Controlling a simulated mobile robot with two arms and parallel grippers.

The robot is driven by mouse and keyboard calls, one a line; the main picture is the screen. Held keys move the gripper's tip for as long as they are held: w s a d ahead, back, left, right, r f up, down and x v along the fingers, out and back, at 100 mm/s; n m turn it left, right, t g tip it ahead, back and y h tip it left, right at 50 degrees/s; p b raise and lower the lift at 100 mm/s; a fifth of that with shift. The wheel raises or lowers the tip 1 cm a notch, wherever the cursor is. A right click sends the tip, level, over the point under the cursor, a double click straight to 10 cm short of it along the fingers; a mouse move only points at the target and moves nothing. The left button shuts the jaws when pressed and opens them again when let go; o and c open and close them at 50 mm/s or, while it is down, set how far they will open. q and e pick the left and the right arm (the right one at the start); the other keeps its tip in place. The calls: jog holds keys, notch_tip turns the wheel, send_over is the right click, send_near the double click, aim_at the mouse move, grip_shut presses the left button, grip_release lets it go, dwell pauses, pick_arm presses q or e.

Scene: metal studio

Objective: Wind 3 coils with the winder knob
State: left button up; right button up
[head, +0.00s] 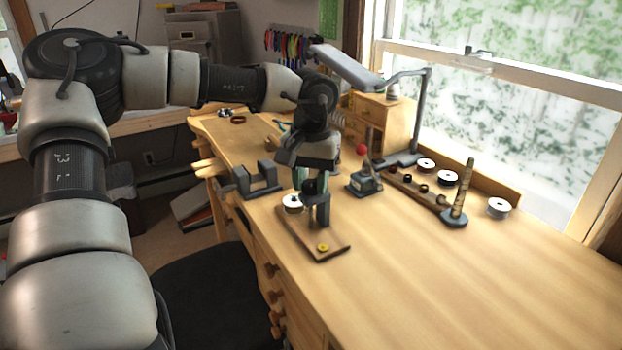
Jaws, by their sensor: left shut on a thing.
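A thin wooden winder board (331,257) lies near the table's left front edge. A white spool (292,204) with a dark centre stands at its far end, and a small yellow round piece (323,247) is at its near end. My left gripper (316,208) points down over the board, just right of the white spool. It is shut on a small dark part that looks like the winder knob (311,186); the fingers hide most of it. I cannot tell how much wire is wound. My right gripper is not in view.
A grey block with a post (364,184) stands just right of the gripper, with a red ball (361,150) behind. Spools (447,177), a wooden rack (420,192) and a ring cone (460,195) line the back. A grey vise (258,180) is at left. The right front is clear.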

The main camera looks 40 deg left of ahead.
aim_at(311, 183)
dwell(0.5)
pick_arm(q)
jog(key=o, duration=0.9)
notch_tip(311, 183, up, 11)
jog(key=shift+f, duration=0.1)
